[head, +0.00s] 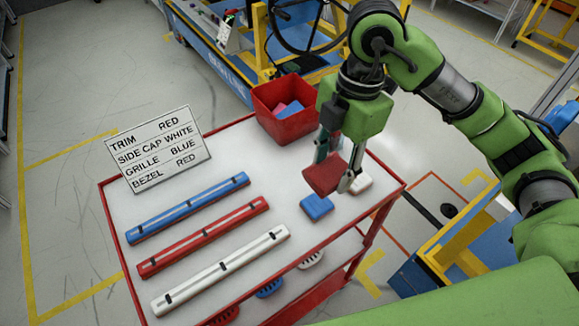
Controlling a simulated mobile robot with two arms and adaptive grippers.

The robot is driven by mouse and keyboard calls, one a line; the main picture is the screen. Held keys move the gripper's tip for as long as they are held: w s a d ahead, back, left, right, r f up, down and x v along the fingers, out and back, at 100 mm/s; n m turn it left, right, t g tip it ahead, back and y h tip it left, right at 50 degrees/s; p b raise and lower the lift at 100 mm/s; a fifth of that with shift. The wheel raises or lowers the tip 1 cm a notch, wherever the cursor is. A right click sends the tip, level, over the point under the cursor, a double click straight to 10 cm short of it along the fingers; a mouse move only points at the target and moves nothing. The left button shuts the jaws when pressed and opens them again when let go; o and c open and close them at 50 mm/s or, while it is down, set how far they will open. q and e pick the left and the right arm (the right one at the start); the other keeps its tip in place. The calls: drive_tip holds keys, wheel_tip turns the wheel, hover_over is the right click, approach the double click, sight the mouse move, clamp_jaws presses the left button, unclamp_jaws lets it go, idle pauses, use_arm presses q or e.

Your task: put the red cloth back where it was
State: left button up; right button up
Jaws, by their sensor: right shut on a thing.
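The red cloth (324,175) is a folded, dark red pad in the head view. My right gripper (335,168) points down and is shut on it. The cloth seems to be held a little above the white top of the cart (240,160), towards its right side. A blue pad (316,207) lies on the cart in front of it. A white pad (360,184) lies to its right, partly hidden by a gripper finger. My left gripper is not in view.
A red bin (283,129) with pink and blue pieces stands at the cart's back. Blue (190,207), red (205,236) and white (222,270) strips lie at the left. A sign (157,150) stands behind them. More parts are on the lower shelf.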

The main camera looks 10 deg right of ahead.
drive_tip(key=w+a+f+p, duration=0.3)
drive_tip(key=w, duration=0.5)
hover_over(290, 172)
drive_tip(key=f, duration=0.5)
drive_tip(key=shift+s+d+f+p, duration=0.3)
drive_tip(key=shift+f+p, duration=0.05)
drive_tip(key=shift+p, duration=0.05)
drive_tip(key=shift+w+a+f, duration=0.1)
drive_tip(key=shift+w+f, duration=0.2)
drive_tip(key=shift+f, duration=0.1)
wheel_tip(290, 172, down, 3)
drive_tip(key=shift+f+p, duration=0.1)
drive_tip(key=shift+p, duration=0.35)
drive_tip(key=shift+w+f, duration=0.1)
drive_tip(key=shift+f, duration=0.1)
drive_tip(key=o, duration=1.1)
